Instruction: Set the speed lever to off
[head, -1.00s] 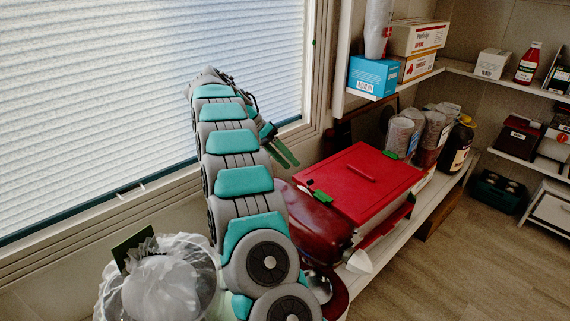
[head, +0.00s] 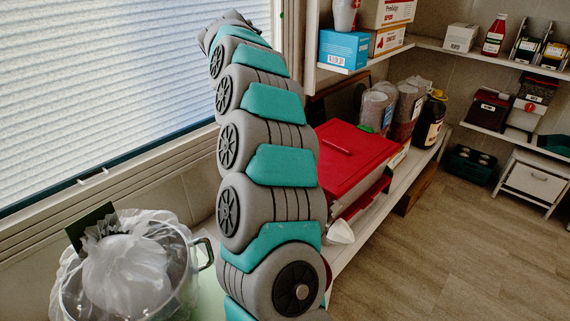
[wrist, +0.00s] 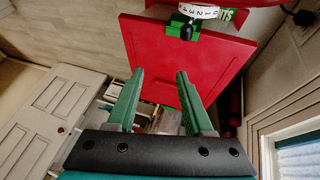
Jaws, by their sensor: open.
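In the wrist view the speed lever, with a black knob (wrist: 186,33), sits at the top centre. I cannot tell which speed the lever marks.
A red box lid (head: 352,150) lies beyond my arm on the white shelf, and its flat red panel (wrist: 165,62) fills the space below the lever in the wrist view. A pot (head: 185,285) holding a plastic bag stands at the left. The floor (head: 440,240) at right is clear.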

